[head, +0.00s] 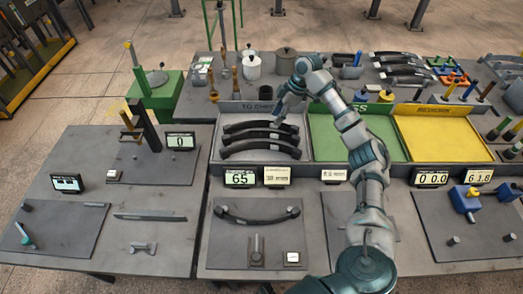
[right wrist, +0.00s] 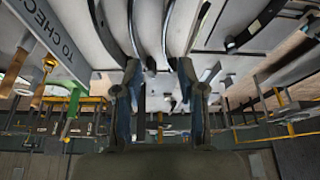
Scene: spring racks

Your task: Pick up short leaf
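Three dark curved leaves lie one behind another in the grey "TO CHECK" tray (head: 217,150): a back leaf (head: 250,126), a middle leaf (head: 258,136) and a front leaf (head: 258,149). I cannot tell surely which is the short one. My right gripper (head: 279,116) is over the right end of the back leaves. In the right wrist view its two fingers (right wrist: 158,78) are apart, with leaf ends near and between them; I see no grip on any leaf. Another curved leaf (head: 257,219) lies on the front bench plate. My left gripper is out of view.
A green tray (head: 336,144) and a yellow tray (head: 440,140) stand right of the grey one. Displays, one reading 65 (head: 240,178), line the trays' front. Pots (head: 252,68) and more dark leaves (head: 402,68) stand behind. A flat bar (head: 150,217) lies on the left table.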

